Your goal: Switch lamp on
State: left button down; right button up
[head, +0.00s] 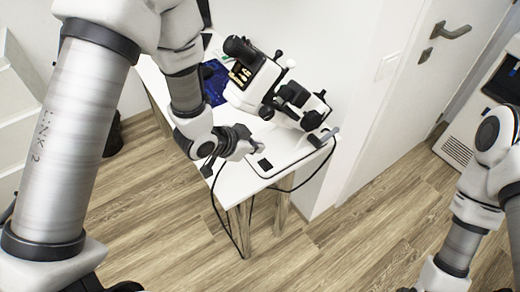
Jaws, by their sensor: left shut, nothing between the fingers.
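A white and black eye-test instrument with a lamp look (262,85) stands on the white table (222,172). A small black square (265,164), perhaps a switch, lies on a pale base plate near the table's front corner. My left gripper (255,149) is over the front of the table, just above and left of the black square, shut and empty. I cannot tell whether it touches anything. A grey lever-like part (327,134) sits at the table's right edge. No lit lamp can be made out. My right gripper is out of view; only its arm shows at the right.
A black cable (310,173) hangs from the table's front and right. A dark blue item (214,84) lies behind my left arm. A white door (425,80) and a white machine (478,122) stand to the right. Wooden floor (330,245) in front is clear.

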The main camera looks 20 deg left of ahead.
pick_arm(q)
jog(key=a+v, duration=0.1)
jog(key=v, duration=0.7)
jog(key=shift+w+a+f, duration=0.15)
jog(key=shift+w+a, duration=0.1)
jog(key=shift+w, duration=0.1)
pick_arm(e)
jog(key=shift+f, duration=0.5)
